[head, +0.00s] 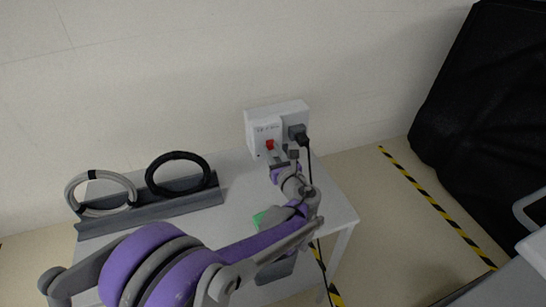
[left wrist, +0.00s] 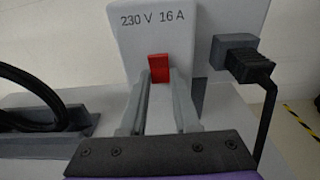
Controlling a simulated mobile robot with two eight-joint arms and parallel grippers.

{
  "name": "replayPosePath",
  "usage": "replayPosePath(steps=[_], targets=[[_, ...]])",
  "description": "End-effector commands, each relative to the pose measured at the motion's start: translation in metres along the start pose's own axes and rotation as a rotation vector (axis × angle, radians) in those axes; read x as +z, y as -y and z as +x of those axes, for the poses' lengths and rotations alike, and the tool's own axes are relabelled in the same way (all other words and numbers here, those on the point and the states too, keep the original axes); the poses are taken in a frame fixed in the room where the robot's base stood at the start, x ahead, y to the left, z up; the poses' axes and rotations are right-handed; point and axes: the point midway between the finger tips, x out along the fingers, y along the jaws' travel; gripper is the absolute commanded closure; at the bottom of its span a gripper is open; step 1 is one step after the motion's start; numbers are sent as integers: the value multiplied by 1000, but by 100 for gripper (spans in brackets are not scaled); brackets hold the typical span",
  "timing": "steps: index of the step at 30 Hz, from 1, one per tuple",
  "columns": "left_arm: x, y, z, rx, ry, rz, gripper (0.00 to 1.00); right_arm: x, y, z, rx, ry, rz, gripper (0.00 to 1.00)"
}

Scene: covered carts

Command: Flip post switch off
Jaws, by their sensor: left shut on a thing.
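The post switch is a red rocker (head: 270,145) on the front of a white box (head: 262,115) that stands at the back of the table. In the left wrist view the red switch (left wrist: 159,68) sits below the print "230 V 16 A" on the box (left wrist: 185,15). My left gripper (head: 279,155) is at the front of the box. In the left wrist view its two fingers (left wrist: 160,75) stand on either side of the red switch, shut on it. My right gripper is not in view.
A black plug (head: 298,133) with a hanging cable (head: 309,165) is in the box just right of the switch. A grey and a black cable coil (head: 178,174) stand in a grey rack (head: 150,207) at left. Black-covered carts (head: 485,85) stand at far right.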

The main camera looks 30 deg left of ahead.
Motion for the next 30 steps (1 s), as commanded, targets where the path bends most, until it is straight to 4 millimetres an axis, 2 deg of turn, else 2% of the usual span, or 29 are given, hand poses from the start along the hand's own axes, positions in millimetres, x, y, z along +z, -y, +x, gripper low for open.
replayPosePath(steps=[1,4,16,17,21,22,30], targets=[[-7,-1,1,1,32,2,100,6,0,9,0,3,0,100],[-7,-1,1,1,86,0,100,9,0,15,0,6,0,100],[-3,0,1,0,120,-2,100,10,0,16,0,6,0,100],[-3,0,1,0,120,-2,68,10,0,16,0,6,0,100],[-3,0,1,0,120,-1,43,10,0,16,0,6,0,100],[-3,0,1,0,120,-1,40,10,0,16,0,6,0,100],[-3,0,0,-1,119,-1,40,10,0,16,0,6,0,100]])
